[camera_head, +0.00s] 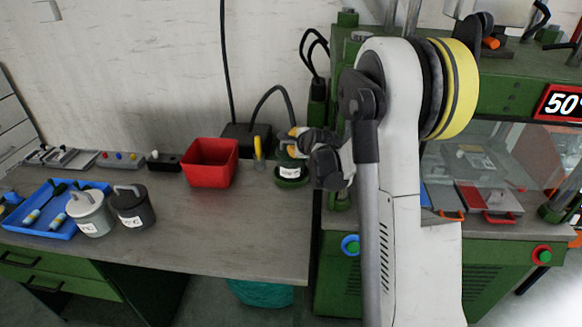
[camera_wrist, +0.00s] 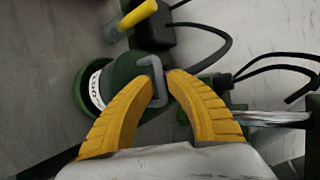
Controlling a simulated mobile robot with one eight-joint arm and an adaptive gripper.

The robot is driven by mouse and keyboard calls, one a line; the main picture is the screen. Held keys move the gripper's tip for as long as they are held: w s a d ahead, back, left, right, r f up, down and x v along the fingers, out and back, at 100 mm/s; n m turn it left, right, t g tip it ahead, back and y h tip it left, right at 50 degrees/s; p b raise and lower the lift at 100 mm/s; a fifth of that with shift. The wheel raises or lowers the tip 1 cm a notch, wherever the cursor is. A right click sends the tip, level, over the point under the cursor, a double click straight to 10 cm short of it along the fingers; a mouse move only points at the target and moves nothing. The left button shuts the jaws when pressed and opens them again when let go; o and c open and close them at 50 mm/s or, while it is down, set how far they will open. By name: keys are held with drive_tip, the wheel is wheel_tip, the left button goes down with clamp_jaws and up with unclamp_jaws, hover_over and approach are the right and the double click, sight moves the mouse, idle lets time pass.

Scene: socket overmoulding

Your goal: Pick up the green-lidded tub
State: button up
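The green-lidded tub (camera_head: 291,182) stands at the right end of the grey worktop in the head view, dark green with a white label. My gripper (camera_head: 294,132) reaches it from the upper right and hides part of its lid. In the wrist view the tub (camera_wrist: 124,68) lies beyond the fingers, with a grey bracket-shaped handle (camera_wrist: 156,66) on its lid. The yellow fingers of my gripper (camera_wrist: 160,82) close in on both sides of the handle, their tips appearing to touch it. Whether the tub is clear of the worktop cannot be told.
A red bin (camera_head: 210,163) and a yellow-handled tool (camera_head: 259,152) are left of the tub. A grey-lidded tub (camera_head: 90,213), a dark tub (camera_head: 132,207) and a blue tray (camera_head: 60,222) stand further left. A black box with cables (camera_head: 246,137) is behind. The green press (camera_head: 480,265) borders the right.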

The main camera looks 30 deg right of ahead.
drive_tip(key=shift+w+f, duration=0.35)
drive_tip(key=shift+w, duration=0.3)
clamp_jaws()
drive_tip(key=shift+s, duration=0.1)
drive_tip(key=shift+r, duration=0.2)
